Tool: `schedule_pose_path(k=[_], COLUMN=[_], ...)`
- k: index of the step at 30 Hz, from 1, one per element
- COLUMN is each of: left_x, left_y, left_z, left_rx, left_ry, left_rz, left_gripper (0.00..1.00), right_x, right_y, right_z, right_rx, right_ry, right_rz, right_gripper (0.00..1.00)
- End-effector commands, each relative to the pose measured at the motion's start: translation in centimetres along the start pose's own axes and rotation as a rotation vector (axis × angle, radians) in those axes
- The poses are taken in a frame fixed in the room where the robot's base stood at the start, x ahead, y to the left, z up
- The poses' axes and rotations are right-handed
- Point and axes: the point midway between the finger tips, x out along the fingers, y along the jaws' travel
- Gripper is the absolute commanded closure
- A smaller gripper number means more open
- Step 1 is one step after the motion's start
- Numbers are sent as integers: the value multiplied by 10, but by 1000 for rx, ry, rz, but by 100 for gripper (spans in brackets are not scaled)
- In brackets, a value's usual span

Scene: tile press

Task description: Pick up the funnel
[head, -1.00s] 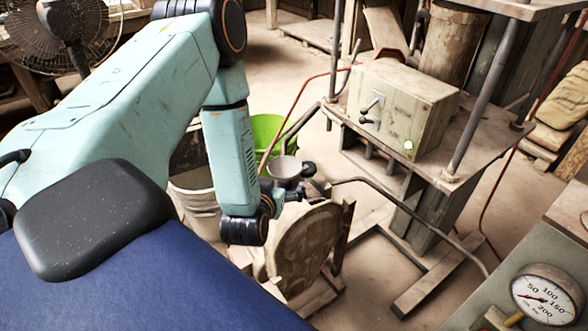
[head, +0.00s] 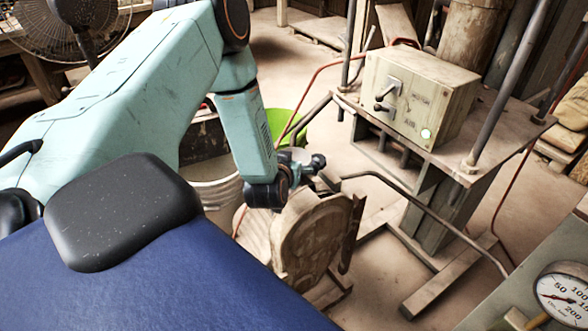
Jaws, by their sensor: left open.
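My left gripper (head: 324,173) is small and dark in the head view. My right gripper is not in view.
A pale bucket (head: 221,197) stands left of my left wrist. A worn wooden round-topped piece (head: 312,240) stands just below the gripper. A control box (head: 415,95) sits on a metal stand to the right, with a bent pipe (head: 425,213) running below it.

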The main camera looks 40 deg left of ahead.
Motion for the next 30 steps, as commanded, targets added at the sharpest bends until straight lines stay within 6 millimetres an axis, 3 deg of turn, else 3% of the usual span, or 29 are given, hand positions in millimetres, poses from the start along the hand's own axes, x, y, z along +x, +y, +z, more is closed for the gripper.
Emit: schedule_pose_path(k=[6,22,30], left_x=[1,1,0], left_y=[0,0,0], left_z=[-1,-1,-3], left_rx=[1,1,0], left_ry=[-1,-1,0], left_rz=[2,1,1], left_gripper=[1,46,48], right_x=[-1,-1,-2], right_y=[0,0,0], right_z=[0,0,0], right_rx=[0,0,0], right_ry=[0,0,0], right_rz=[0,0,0], right_gripper=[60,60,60])
